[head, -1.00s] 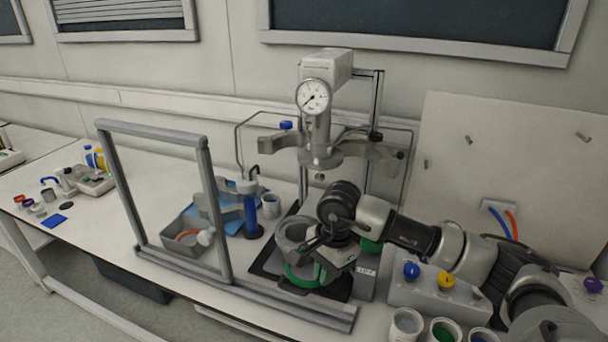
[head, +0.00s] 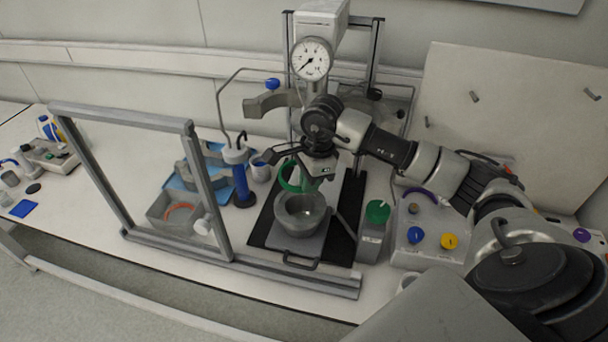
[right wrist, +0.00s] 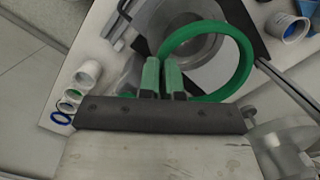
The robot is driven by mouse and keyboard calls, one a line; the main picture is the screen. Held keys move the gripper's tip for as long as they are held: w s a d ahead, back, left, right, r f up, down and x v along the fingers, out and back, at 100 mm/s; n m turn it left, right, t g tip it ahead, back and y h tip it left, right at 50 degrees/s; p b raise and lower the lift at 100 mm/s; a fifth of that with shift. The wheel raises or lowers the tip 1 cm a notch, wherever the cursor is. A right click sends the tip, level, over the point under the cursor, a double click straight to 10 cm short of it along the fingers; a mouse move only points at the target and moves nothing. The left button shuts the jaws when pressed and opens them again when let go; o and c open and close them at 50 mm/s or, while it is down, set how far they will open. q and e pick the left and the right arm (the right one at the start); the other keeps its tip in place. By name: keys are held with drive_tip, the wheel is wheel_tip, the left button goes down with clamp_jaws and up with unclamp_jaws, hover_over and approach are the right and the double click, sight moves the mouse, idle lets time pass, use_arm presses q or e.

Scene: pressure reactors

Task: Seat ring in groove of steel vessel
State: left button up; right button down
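The green ring (head: 284,178) is in my right gripper (head: 309,180), tilted above the back of the steel vessel (head: 300,222). The vessel is an open grey bowl on a plate with a front handle, and its mouth shows. In the right wrist view the fingers (right wrist: 163,68) are close together on one side of the ring (right wrist: 246,62). The ring lies partly across the vessel (right wrist: 183,22) in that view and appears apart from it. The groove is too small to make out. My left gripper is not in view.
A press with a gauge (head: 311,59) stands behind the vessel. A grey frame (head: 190,190) stands to the left, with a tray (head: 157,211) holding an orange ring behind it. A block with blue and yellow knobs (head: 449,241) and a green-topped post (head: 377,212) are to the right.

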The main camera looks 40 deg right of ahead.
drive_tip(key=f+b, duration=0.2)
drive_tip(key=f, duration=0.1)
drive_tip(key=f+b, duration=0.1)
drive_tip(key=f, duration=0.1)
drive_tip(key=shift+w+f, duration=0.25)
wheel_tip(320, 180, down, 2)
drive_tip(key=shift+s+f+b, duration=0.1)
drive_tip(key=shift+b, duration=1.05)
drive_tip(key=shift+f+b, duration=0.35)
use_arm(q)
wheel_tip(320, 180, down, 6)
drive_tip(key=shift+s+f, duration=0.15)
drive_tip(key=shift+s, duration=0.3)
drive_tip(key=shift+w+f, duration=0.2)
use_arm(e)
drive_tip(key=shift+r, duration=0.1)
use_arm(q)
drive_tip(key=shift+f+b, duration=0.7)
drive_tip(key=shift+b, duration=0.2)
use_arm(e)
drive_tip(key=shift+f, duration=0.3)
